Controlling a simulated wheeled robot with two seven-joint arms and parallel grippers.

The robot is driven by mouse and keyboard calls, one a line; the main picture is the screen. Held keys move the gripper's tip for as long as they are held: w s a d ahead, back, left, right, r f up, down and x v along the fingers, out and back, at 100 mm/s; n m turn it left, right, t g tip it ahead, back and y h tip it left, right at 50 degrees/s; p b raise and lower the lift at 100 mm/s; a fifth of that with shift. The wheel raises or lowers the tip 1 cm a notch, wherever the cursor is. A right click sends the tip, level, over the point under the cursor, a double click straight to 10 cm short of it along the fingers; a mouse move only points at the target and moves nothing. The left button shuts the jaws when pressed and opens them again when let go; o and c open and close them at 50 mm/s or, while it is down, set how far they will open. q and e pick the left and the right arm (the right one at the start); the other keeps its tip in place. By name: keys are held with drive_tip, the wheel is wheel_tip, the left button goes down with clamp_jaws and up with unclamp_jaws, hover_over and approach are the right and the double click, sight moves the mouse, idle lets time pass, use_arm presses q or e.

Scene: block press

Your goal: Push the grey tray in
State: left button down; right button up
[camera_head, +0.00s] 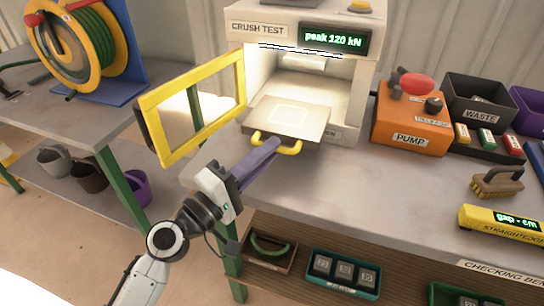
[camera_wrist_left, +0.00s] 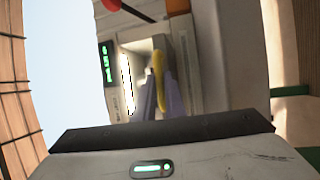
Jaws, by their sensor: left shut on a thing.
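The grey tray (camera_head: 292,117) sticks out of the front of the crush test machine (camera_head: 262,28) in the head view, with a marked square on its bare top. Its yellow handle (camera_head: 287,148) is at the tray's front edge. In the left wrist view, the yellow handle (camera_wrist_left: 158,72) stands between the two fingers. The machine's yellow-framed door (camera_head: 196,106) is swung open to the left. My right gripper is not in view.
An orange pump (camera_head: 408,118), a waste bin (camera_head: 478,97), a brush (camera_head: 497,181) and a yellow straightedge (camera_head: 500,222) are on the bench to the right. The bench top in front of the pump is clear. A hose reel (camera_head: 75,45) stands on the left table.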

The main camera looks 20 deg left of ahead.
use_arm(q)
drive_tip(key=c, duration=1.8)
unclamp_jaws()
drive_tip(key=b+v, duration=0.5)
drive_tip(key=v, duration=0.5)
drive_tip(key=shift+s+f+b, duration=0.1)
drive_tip(key=shift+s+b, duration=0.05)
drive_tip(key=shift+b, duration=0.15)
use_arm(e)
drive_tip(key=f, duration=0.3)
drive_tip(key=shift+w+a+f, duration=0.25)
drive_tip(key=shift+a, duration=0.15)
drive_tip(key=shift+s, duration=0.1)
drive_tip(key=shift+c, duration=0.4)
